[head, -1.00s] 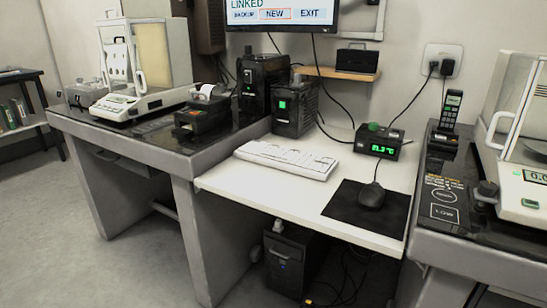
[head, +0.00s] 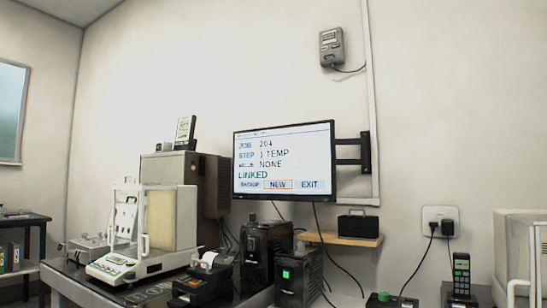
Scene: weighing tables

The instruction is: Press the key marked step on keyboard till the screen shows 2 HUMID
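The screen (head: 284,160) is mounted on the wall by a black arm. It reads JOB 204, STEP 1 TEMP, a third line ending in NONE, and LINKED. Along its bottom are the buttons BACKUP, NEW and EXIT, with NEW outlined in red. The keyboard is below the present head view and is hidden from it. My gripper does not show in the head view.
A balance with a glass case (head: 150,232) stands on the dark left table. Two black units (head: 268,250) with green lights stand below the screen. A small shelf (head: 345,238) holds a black box. A handset (head: 461,272) stands at the right.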

